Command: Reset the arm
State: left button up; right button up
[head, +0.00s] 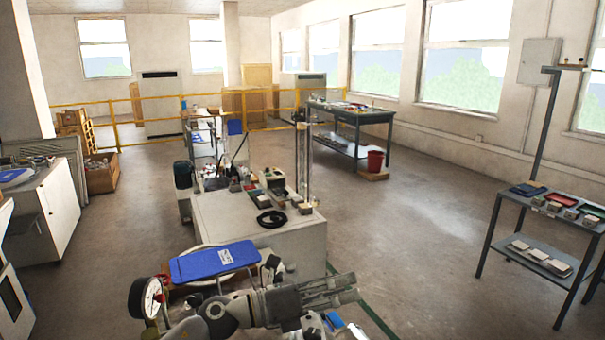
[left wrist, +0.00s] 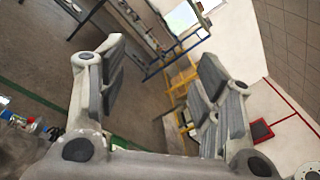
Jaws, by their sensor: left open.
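My left arm comes in at the bottom of the head view, and its grey left gripper (head: 345,288) reaches to the right over the floor, near the front of a white cabinet (head: 262,235). In the left wrist view the two fingers of the left gripper (left wrist: 160,65) stand wide apart with nothing between them. Floor, a yellow railing and wall show beyond them, at a tilt. My right gripper is in neither view.
A blue flat panel (head: 215,262) and a round gauge (head: 148,298) are close by the arm. A black coil (head: 272,219) lies on the cabinet. A two-level rack (head: 545,215) stands at right, a workbench (head: 350,112) and red bucket (head: 375,161) behind. Floor between is clear.

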pick_arm(q)
jog(key=w+a+n+t+y, duration=0.1)
jog(key=a+n+t+y, duration=0.5)
jog(key=n+t, duration=0.85)
jog(key=s+a+f+n+g+y, duration=0.4)
jog(key=a+f+n+y, duration=0.8)
jog(key=n, duration=0.5)
jog(key=s+a+f+n+g, duration=0.5)
jog(key=s+a+f, duration=0.2)
jog(key=s+f, duration=0.25)
jog(key=s+a+f+n+g, duration=0.1)
jog(key=s+f+n+g, duration=0.15)
jog(key=s, duration=0.65)
jog(key=s+a+f+n+g, duration=0.1)
jog(key=s+f+g, duration=0.25)
jog(key=s, duration=0.55)
notch_tip(320, 180, down, 33)
jog(key=s+g+b, duration=0.3)
jog(key=b, duration=0.2)
jog(key=s+a+f+b, duration=0.3)
jog(key=s+f+b, duration=0.1)
jog(key=s+f, duration=1.2)
notch_tip(320, 180, down, 3)
jog(key=shift+a+r+g, duration=0.15)
jog(key=shift+r+g, duration=0.05)
jog(key=shift+g, duration=0.25)
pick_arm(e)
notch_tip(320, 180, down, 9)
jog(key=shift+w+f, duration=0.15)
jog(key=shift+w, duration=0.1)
